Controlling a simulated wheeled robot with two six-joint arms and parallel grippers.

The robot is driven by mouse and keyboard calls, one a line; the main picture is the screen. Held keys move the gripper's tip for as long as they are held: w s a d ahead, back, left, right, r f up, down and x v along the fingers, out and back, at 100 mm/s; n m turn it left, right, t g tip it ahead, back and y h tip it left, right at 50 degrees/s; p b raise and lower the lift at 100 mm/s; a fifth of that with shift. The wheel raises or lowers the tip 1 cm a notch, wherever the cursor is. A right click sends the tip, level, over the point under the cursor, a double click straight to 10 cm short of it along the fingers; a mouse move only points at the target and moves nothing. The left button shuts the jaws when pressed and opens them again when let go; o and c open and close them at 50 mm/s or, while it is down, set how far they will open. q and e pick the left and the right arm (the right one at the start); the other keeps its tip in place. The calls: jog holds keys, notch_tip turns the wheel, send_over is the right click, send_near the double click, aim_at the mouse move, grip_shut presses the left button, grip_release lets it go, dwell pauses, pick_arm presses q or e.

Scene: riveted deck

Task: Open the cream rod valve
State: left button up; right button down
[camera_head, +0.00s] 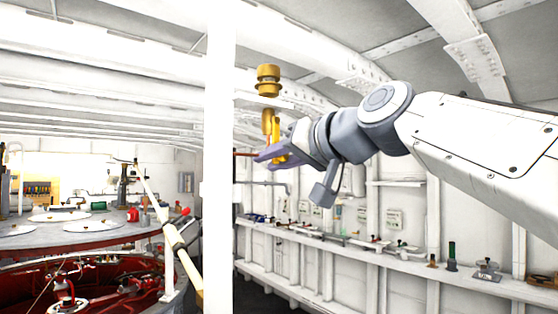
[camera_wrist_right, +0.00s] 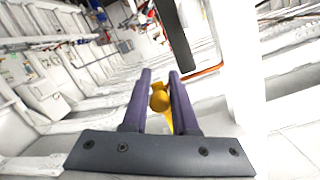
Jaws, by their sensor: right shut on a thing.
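My right gripper (camera_head: 268,152) reaches in from the right in the head view. Its purple fingers are shut on a yellow fitting (camera_head: 270,122), which hangs beside the white post. In the right wrist view the yellow fitting (camera_wrist_right: 160,98) shows as a round knob between the two fingers (camera_wrist_right: 160,76). Parts of it are hidden by the fingers. A cream rod (camera_head: 153,193) with a tan lower part slants down left of the post, well away from the gripper. I cannot tell whether it belongs to a valve. My left gripper is not in view.
A white post (camera_head: 219,200) stands left of the gripper. A yellow capped part (camera_head: 268,81) hangs above it. A thin copper pipe (camera_head: 245,154) runs by the fingertips. A white shelf (camera_head: 400,257) with small items lines the right wall. A round red-sided pit (camera_head: 80,285) lies lower left.

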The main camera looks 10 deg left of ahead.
jog(key=shift+d+r, duration=0.1)
jog(key=shift+r, duration=0.2)
jog(key=c, duration=0.8)
grip_release()
jog(key=shift+o, duration=0.2)
jog(key=shift+f, duration=0.15)
jog(key=b+v, duration=0.4)
jog(key=v, duration=0.6)
jog(key=shift+s+d, duration=0.15)
jog(key=shift+s, duration=0.1)
jog(key=shift+w+f, duration=0.1)
